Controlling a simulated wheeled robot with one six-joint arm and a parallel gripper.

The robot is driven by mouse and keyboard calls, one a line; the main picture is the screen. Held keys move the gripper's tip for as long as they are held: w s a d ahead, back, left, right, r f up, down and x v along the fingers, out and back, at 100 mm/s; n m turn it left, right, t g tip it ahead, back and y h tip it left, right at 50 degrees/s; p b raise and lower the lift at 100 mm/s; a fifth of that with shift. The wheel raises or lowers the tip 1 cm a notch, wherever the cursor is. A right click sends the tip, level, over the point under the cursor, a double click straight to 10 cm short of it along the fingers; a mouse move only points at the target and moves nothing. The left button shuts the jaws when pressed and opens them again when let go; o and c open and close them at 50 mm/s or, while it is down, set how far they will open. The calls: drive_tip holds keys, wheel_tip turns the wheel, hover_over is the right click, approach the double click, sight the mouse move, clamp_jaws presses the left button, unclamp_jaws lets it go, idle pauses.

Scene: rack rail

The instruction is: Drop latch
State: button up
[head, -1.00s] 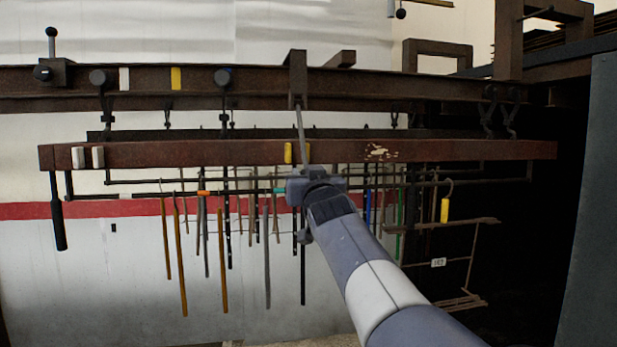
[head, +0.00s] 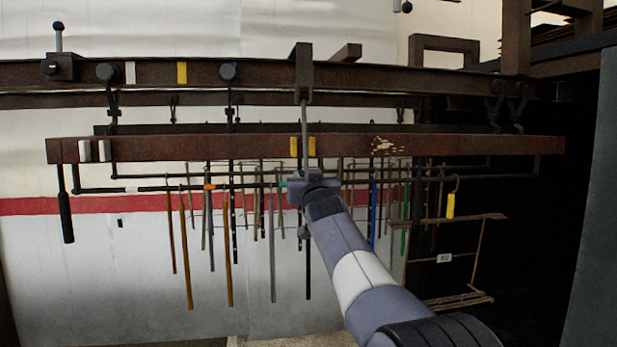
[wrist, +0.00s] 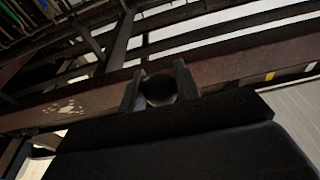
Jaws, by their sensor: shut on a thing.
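A rusty bracket (head: 303,72) hangs over the upper rail, with a thin grey rod (head: 304,130) running down from it in front of the lower beam. I cannot tell for sure which part is the latch. My gripper (head: 309,186) is at the rod's lower end, just below the lower beam. In the wrist view my gripper (wrist: 160,90) is shut on a round dark knob (wrist: 159,91), with a finger on each side of it. The rod is mostly hidden there.
The lower beam (head: 220,148) carries two white marks at left and two yellow marks beside the rod. The upper rail (head: 400,82) has a lever (head: 58,52) at left. Several thin rods hang behind. A black handle (head: 66,215) hangs at left. A grey panel (head: 595,210) stands at right.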

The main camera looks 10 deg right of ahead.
drive_tip(key=shift+w+f+p, duration=0.2)
drive_tip(key=shift+w+p, duration=0.8)
drive_tip(key=shift+w, duration=1.6)
drive_tip(key=o, duration=0.9)
drive_tip(key=shift+s+f, duration=0.1)
drive_tip(key=shift+s, duration=0.05)
drive_tip(key=shift+s+b, duration=1.7)
drive_tip(key=shift+s, duration=1.7)
